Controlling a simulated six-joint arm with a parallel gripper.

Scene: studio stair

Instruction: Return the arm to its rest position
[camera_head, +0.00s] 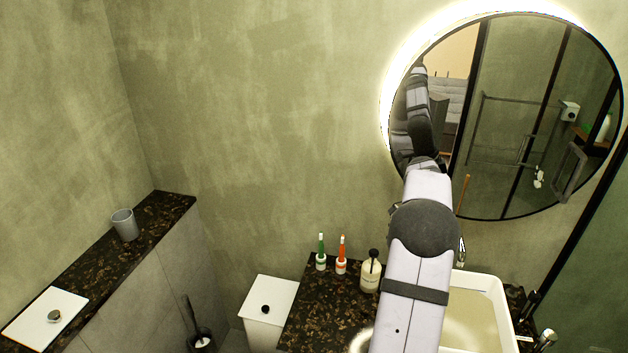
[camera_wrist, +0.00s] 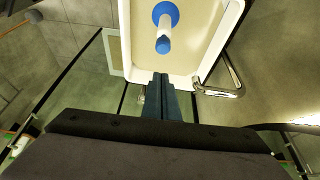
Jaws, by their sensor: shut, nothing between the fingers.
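My arm (camera_head: 418,260) reaches up from the bottom of the head view, in front of the sink and the round mirror. My gripper (camera_wrist: 161,78) shows in the wrist view, its two dark fingers together with nothing between them. The fingers point toward the white sink (camera_wrist: 186,73). In the head view I cannot make out the fingers; the far end of the arm hides them.
Green (camera_head: 321,254) and orange (camera_head: 341,256) brushes and a soap bottle (camera_head: 370,272) stand on the dark counter. The round mirror (camera_head: 530,120) is close behind my arm. A grey cup (camera_head: 125,225) stands on the left ledge.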

